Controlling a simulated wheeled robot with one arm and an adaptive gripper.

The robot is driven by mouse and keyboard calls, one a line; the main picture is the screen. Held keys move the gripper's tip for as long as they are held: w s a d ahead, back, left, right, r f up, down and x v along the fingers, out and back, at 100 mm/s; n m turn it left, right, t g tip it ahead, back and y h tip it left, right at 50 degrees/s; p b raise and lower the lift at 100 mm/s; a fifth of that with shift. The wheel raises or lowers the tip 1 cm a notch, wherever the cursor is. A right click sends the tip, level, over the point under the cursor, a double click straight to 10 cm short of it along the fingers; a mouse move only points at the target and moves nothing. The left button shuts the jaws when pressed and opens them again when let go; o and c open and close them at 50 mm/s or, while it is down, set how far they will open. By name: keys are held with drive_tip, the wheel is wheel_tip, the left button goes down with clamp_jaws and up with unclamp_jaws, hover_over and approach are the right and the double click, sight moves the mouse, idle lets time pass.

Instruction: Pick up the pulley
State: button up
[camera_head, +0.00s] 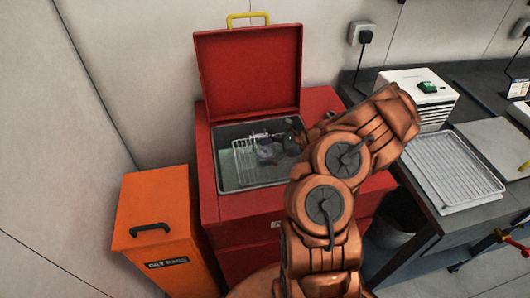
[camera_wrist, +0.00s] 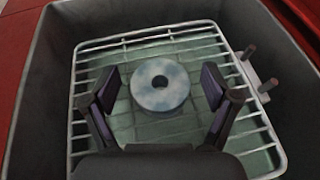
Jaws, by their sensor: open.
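The pulley (camera_wrist: 160,88) is a pale blue-grey disc with a dark centre hole. In the wrist view it lies on a white wire rack (camera_wrist: 183,39) inside a grey basin (camera_wrist: 42,75). My gripper (camera_wrist: 159,86) is open, with one dark finger to the left of the pulley and one to the right. Gaps show between the fingers and the pulley. In the head view my gripper (camera_head: 277,150) is down inside the basin of the red cabinet (camera_head: 245,222), and the pulley cannot be made out there.
The red lid (camera_head: 249,72) stands raised behind the basin. Two short pegs (camera_wrist: 258,66) stick up at the rack's right side. An orange bin (camera_head: 155,225) stands left of the cabinet. A grey bench (camera_head: 480,75) with a white wire tray (camera_head: 455,170) is at the right.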

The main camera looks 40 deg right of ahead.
clamp_jaws()
idle(0.7)
drive_tip(key=shift+r, duration=0.15)
